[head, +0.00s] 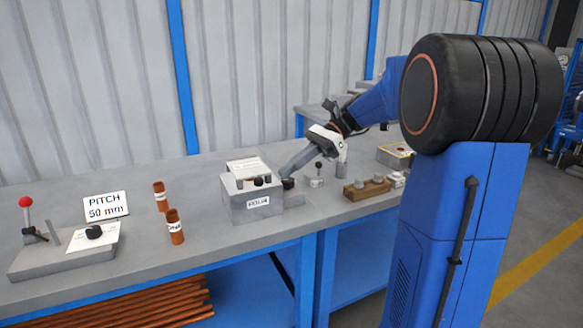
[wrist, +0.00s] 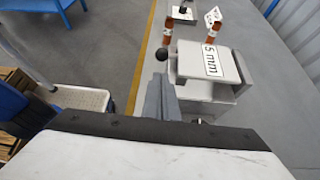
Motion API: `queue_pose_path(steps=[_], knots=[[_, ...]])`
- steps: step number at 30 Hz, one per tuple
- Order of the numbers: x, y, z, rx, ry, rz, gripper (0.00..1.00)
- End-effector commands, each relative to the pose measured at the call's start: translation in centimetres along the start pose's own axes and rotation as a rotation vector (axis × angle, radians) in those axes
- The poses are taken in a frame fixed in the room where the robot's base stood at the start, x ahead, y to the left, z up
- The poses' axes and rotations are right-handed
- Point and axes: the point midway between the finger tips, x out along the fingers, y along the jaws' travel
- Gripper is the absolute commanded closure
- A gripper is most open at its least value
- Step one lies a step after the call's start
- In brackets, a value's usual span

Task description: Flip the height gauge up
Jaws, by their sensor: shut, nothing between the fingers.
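A grey box-shaped fixture (head: 240,208) stands on the bench with a white label plate on its sloped top. In the wrist view its plate (wrist: 211,61) reads "5 mm". A black ball knob (wrist: 162,54) sits at the fixture's side; in the head view a dark knob (head: 288,184) shows at its right side. I cannot tell for sure which part is the height gauge. My gripper (head: 286,176) points down and left at that side, its fingers shut and empty. In the wrist view my gripper (wrist: 160,85) is just short of the knob; contact cannot be told.
Two copper tubes (head: 175,226) stand left of the fixture. Further left are a "PITCH 50 mm" sign (head: 105,206) and a red-knobbed lever (head: 27,202). A small dark-knobbed lever (head: 318,167) and a wooden block (head: 366,189) with grey parts stand to the right.

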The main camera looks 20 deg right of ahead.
Motion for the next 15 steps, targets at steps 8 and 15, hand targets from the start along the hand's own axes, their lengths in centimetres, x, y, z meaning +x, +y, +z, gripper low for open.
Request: queue_pose_path(steps=[8, 15], knots=[[4.6, 0.1, 0.0, 0.000, 0.001, 0.002, 1.00], [6.6, 0.0, 0.0, 0.000, 0.001, 0.001, 1.00]])
